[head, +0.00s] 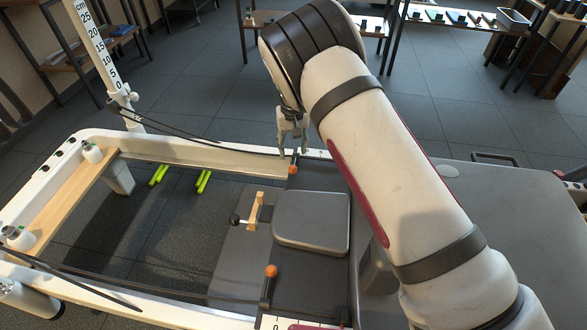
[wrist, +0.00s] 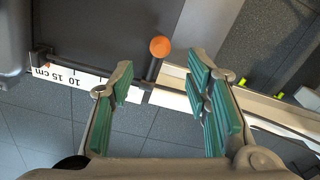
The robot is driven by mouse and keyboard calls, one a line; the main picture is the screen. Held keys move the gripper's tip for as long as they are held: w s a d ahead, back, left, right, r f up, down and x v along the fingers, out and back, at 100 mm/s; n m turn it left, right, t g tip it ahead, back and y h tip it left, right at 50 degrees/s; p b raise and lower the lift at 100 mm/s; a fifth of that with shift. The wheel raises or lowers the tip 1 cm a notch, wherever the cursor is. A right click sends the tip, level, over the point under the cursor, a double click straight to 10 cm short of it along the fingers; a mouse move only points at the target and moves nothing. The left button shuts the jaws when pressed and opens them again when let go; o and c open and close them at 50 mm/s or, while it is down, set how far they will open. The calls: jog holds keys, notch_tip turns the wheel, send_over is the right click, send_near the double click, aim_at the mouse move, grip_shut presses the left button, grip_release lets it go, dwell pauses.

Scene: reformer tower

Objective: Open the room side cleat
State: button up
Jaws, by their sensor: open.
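Two cleats with orange ball knobs show in the head view, one on each long rail of the reformer. The far cleat (head: 292,170) is by the far rail, close under my gripper (head: 291,152). The near cleat (head: 271,271) stands by the near rail. I take the far one as the room side cleat, but no label shows this. In the wrist view one orange-knobbed cleat (wrist: 160,47) lies between and just beyond the fingertips of my gripper (wrist: 160,75). Its dark lever runs down to the white rail. My gripper is open and empty; I see no contact.
A grey padded block (head: 312,220) and a wooden handle (head: 255,211) sit on the dark carriage. A black rope (head: 200,142) runs along the far rail. A white scale post (head: 97,45) stands at the back left. A ruler strip (wrist: 70,77) lines the rail.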

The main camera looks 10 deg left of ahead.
aim_at(293, 167)
notch_tip(293, 167, down, 9)
jog(key=b, duration=0.2)
jog(key=shift+b, duration=0.3)
jog(key=shift+r, duration=0.1)
jog(key=shift+c, duration=0.4)
grip_shut()
